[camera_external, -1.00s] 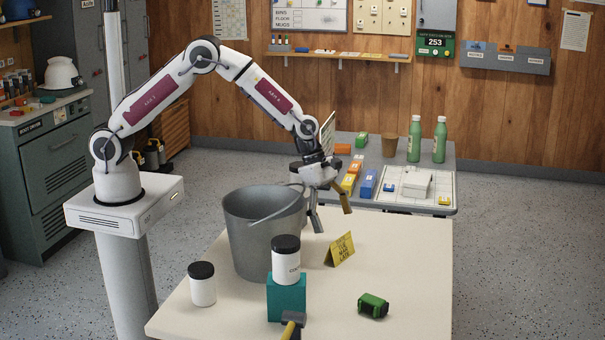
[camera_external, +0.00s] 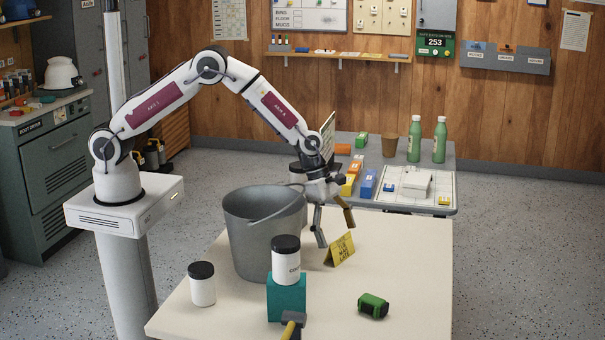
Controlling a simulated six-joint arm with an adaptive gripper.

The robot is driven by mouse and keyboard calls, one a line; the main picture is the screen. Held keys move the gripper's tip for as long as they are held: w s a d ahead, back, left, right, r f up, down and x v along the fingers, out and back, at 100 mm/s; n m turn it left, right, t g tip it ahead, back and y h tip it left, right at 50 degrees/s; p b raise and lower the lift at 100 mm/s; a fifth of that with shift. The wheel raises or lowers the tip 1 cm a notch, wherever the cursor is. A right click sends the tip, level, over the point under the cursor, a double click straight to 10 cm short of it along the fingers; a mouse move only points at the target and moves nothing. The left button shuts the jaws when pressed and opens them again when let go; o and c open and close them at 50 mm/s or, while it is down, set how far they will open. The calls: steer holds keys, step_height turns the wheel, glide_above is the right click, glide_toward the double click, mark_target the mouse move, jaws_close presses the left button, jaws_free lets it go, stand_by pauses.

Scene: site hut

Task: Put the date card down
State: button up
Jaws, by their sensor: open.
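The yellow date card (camera_external: 340,250) stands tent-like on the cream table (camera_external: 420,260), to the right of the grey bucket. Dark lettering shows on its face. My gripper (camera_external: 336,235) is open, pointing down just behind and above the card. Its two fingers are spread, with the left fingertip close to the card's left edge. I cannot tell whether that fingertip touches the card. Nothing shows between the fingers.
The grey bucket (camera_external: 262,235) stands close left of my gripper. A black-lidded white jar (camera_external: 286,265) sits on a teal block (camera_external: 286,298) in front, near a hammer (camera_external: 291,325). Another jar (camera_external: 202,290) and a green tape measure (camera_external: 373,305) flank them. The table's right side is clear.

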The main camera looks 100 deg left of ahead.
steer(key=shift+x, duration=1.3)
steer(key=c, duration=1.1)
steer(key=shift+o, duration=0.2)
steer(key=shift+r, duration=0.1)
steer(key=shift+r, duration=4.95)
